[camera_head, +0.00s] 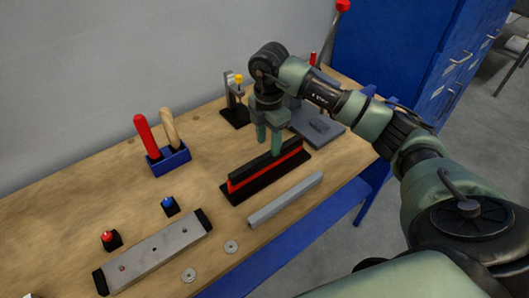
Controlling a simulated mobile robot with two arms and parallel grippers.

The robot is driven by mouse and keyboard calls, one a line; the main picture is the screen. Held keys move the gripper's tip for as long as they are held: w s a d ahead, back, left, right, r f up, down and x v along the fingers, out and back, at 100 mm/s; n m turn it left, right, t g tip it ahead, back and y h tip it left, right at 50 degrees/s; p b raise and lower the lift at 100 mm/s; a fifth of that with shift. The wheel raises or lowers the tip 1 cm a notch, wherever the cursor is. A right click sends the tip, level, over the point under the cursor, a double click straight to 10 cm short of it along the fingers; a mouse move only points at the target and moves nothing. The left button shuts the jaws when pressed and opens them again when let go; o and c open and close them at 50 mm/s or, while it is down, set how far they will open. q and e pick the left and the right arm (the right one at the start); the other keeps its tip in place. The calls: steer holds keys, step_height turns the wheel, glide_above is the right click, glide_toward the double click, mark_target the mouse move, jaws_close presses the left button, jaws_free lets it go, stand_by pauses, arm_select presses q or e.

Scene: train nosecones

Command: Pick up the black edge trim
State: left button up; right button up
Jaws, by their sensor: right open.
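The black edge trim (254,171) is a long black strip standing in a red and black holder (236,194) near the middle of the workbench. My right gripper (269,148) points down from above at the trim's far right part. Its two green fingers are open and sit at or just above the trim's top edge. I cannot tell whether they touch it or straddle it. My left gripper is not in view.
A grey bar (285,199) lies just in front of the holder. A blue block with red and wooden handles (168,160) stands to the left. A metal fixture (155,258), small buttons and washers are at the front left. A blue cabinet (400,50) is behind right.

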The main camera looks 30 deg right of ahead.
mark_target(268, 154)
step_height(268, 154, down, 3)
steer(key=shift+f+p, duration=0.1)
steer(key=shift+p, duration=0.95)
step_height(268, 154, down, 2)
steer(key=shift+w+f, duration=0.15)
steer(key=shift+f, duration=0.25)
steer(key=c, duration=0.8)
jaws_close()
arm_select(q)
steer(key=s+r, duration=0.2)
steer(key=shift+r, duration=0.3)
